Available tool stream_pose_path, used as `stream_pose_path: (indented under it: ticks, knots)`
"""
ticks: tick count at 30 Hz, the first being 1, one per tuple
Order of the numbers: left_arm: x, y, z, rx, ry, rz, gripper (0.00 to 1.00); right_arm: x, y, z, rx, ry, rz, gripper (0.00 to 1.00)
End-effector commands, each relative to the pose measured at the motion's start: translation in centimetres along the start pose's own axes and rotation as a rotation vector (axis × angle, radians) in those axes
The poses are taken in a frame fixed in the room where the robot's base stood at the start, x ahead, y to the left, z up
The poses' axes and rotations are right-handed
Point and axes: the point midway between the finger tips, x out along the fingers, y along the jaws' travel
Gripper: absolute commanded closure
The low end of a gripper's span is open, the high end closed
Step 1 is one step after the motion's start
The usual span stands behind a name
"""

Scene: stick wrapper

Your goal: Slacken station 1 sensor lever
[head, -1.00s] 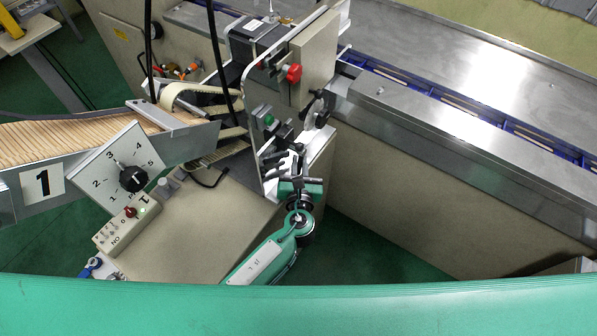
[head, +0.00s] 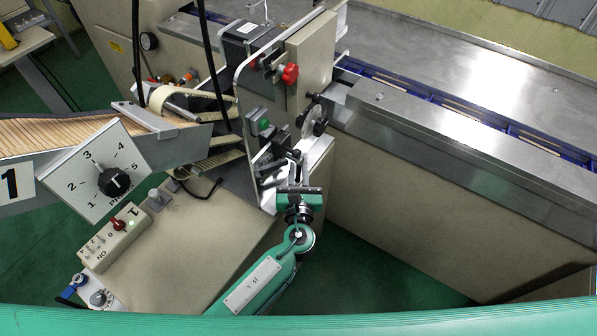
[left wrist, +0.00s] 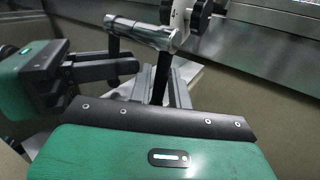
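The station 1 feeder head (head: 311,62) stands over the conveyor, with a red knob and a green button on it. Below it is a cluster of small black and metal sensor parts (head: 272,165). My left gripper (head: 296,165) reaches up from below to these parts. In the left wrist view, its grey fingers (left wrist: 162,85) lie on either side of a dark rod (left wrist: 161,78), below a shiny metal cylinder (left wrist: 142,32). Whether the fingers touch the rod, or whether it is the sensor lever, I cannot tell. My right gripper is not visible.
A dial plate (head: 95,170) and a switch box (head: 112,238) are at left, beside the stick magazine (head: 60,135). The steel conveyor deck (head: 450,140) runs right. A black round knob (left wrist: 200,14) is near the cylinder.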

Motion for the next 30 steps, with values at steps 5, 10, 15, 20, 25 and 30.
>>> stream_pose_path:
  ticks: [5, 10, 15, 20, 25, 30]
  knots:
    - [-0.2, 0.0, -0.1, 0.000, 0.001, 0.000, 0.81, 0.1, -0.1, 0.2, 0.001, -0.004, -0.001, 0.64]
    - [-2.2, -0.1, -0.2, -0.001, 0.002, -0.002, 0.81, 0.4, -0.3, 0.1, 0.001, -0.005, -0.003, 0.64]
    - [-6.0, 0.0, -0.3, -0.001, 0.004, -0.001, 0.81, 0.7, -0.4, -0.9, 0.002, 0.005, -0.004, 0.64]
    - [-9.6, 0.0, -0.3, -0.001, 0.003, -0.001, 0.81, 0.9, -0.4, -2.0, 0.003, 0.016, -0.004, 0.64]
    - [-12.3, 0.0, -0.2, 0.000, 0.002, -0.001, 0.81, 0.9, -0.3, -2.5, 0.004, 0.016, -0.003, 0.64]
    - [-13.6, 0.0, -0.1, 0.000, 0.000, 0.000, 0.81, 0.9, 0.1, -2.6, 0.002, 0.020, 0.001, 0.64]
